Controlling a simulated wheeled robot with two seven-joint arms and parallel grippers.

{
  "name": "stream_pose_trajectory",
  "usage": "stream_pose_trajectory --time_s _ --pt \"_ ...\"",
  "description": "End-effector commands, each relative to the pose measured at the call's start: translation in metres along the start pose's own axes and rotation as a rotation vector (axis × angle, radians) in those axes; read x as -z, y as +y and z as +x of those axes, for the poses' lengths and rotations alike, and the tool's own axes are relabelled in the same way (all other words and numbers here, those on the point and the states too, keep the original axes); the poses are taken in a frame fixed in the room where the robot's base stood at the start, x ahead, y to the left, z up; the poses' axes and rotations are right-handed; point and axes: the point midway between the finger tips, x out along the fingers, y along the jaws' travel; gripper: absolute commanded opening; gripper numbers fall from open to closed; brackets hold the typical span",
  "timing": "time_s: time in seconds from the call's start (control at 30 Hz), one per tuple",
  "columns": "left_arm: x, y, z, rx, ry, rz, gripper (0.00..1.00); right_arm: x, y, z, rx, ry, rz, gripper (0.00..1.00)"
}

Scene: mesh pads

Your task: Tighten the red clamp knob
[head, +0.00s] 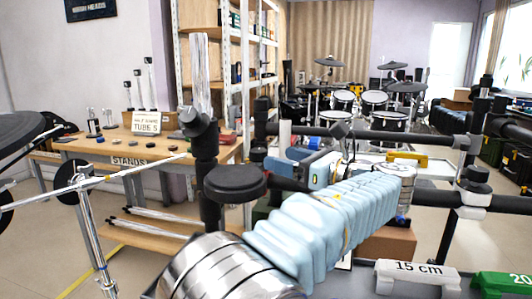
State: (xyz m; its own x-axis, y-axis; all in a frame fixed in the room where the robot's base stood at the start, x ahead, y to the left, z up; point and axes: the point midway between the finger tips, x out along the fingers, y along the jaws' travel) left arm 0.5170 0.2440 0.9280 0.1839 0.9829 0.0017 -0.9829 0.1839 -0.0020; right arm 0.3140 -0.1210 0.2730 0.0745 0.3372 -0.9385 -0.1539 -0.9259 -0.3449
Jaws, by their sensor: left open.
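My left arm comes in from the bottom in a pale blue ribbed sleeve and reaches toward the middle of the head view. My left gripper (294,166) is small and partly covered by the sleeve. It is open, close to the dark rack bars and right of the round black pad (235,180). I cannot make out anything between its fingers. I cannot pick out the red clamp knob with certainty; the sleeve and gripper cover part of the rack. My right gripper is not in view.
The dark rack bar (400,136) crosses the middle, with posts and clamps at right. A white "15 cm" block (418,275) and a green block (502,284) lie at lower right. A wooden bench (120,145) stands at left; drum kits stand behind.

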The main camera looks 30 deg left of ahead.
Motion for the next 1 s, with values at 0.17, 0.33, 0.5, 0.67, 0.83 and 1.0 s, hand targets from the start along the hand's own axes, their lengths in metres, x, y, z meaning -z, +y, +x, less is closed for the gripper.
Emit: stream_pose_trajectory --time_s 0.17,0.33,0.5,0.67,0.83,1.0 --pt "-0.001 0.0 -0.038 0.002 -0.001 -0.001 0.68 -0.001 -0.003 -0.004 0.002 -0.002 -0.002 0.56" --pt "-0.001 0.0 -0.056 -0.001 0.0 -0.001 0.68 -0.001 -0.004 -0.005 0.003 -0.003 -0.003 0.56" --pt "0.0 0.0 -0.06 -0.002 0.0 -0.001 0.68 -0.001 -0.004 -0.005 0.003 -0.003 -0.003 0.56" --pt "0.0 0.0 -0.06 -0.001 0.001 -0.001 0.68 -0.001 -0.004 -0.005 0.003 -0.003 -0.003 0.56" --pt "0.0 0.0 -0.059 -0.001 0.001 -0.001 0.68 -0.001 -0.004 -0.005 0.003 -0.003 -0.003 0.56" --pt "0.0 0.0 -0.059 -0.001 0.001 -0.001 0.68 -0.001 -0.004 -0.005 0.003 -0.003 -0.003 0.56"
